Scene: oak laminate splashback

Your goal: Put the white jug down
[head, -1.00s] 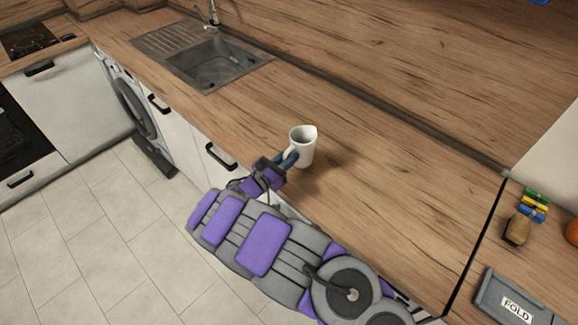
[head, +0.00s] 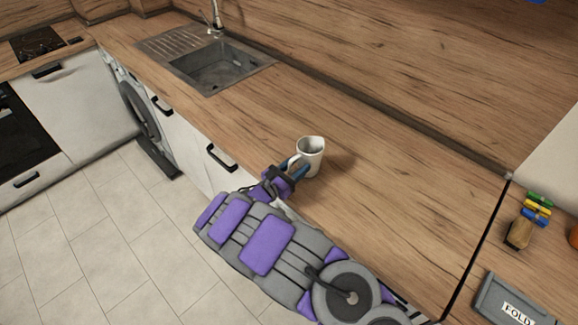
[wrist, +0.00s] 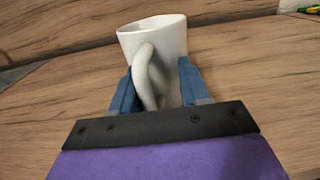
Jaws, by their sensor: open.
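The white jug (head: 312,156) stands upright on the wooden worktop (head: 385,190), near its front edge. In the wrist view the jug (wrist: 160,38) is straight ahead, with its handle (wrist: 146,78) toward me. My gripper (head: 291,168) is at the handle side of the jug. In the wrist view the blue fingers of my gripper (wrist: 155,88) are apart, one on each side of the handle. The jug's base is partly hidden by the fingers in the head view.
A metal sink (head: 222,66) with a tap lies at the back left. The worktop right of the jug is clear. At the right are a brown item with coloured pieces (head: 525,222) and a grey box marked FOLD (head: 508,300). A black seam crosses the worktop.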

